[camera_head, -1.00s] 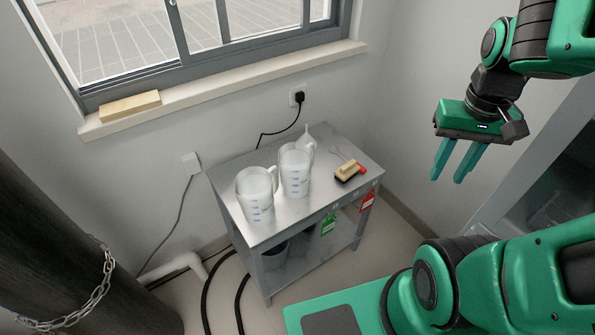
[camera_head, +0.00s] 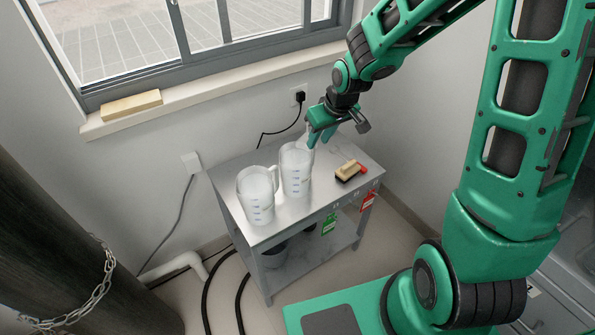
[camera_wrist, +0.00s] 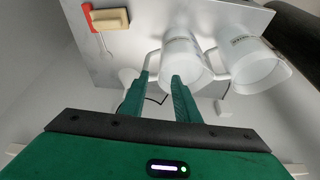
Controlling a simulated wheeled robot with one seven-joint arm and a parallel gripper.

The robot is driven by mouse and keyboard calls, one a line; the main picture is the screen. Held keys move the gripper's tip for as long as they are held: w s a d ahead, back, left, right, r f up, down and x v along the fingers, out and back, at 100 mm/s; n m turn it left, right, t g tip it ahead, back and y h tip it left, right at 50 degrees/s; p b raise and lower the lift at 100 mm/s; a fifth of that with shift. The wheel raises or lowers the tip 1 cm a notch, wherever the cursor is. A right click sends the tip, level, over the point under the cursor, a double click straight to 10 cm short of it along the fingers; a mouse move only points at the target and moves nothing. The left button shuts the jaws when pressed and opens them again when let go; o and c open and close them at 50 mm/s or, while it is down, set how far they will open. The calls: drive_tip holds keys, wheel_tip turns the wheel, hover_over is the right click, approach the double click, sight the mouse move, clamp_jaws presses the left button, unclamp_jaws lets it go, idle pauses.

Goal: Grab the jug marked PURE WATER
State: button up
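Two translucent white measuring jugs with handles stand upright on a grey metal table (camera_head: 285,215). In the head view one is at the front left (camera_head: 256,197), the other at the back right (camera_head: 296,172). In the wrist view the back-right jug is in the centre (camera_wrist: 180,62) and the front-left one is at the right (camera_wrist: 248,62). Both bear labels too small to read, so I cannot tell which says PURE WATER. My gripper (camera_head: 323,137) is open beside the back-right jug. In the wrist view its fingertips (camera_wrist: 160,76) are apart near that jug's handle; contact is unclear.
A wooden-handled brush (camera_head: 349,171) lies at the table's right, with a red item beside it. The wall and window sill (camera_head: 215,75) are close behind. Red and green tags hang in front.

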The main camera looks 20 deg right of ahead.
sight(305, 158)
drive_tip(key=shift+w+a+x, duration=0.15)
drive_tip(key=shift+x, duration=2.65)
drive_tip(key=shift+w+a+x, duration=0.15)
drive_tip(key=shift+x, duration=2.7)
drive_tip(key=shift+r, duration=0.15)
clamp_jaws()
drive_tip(key=shift+r, duration=0.1)
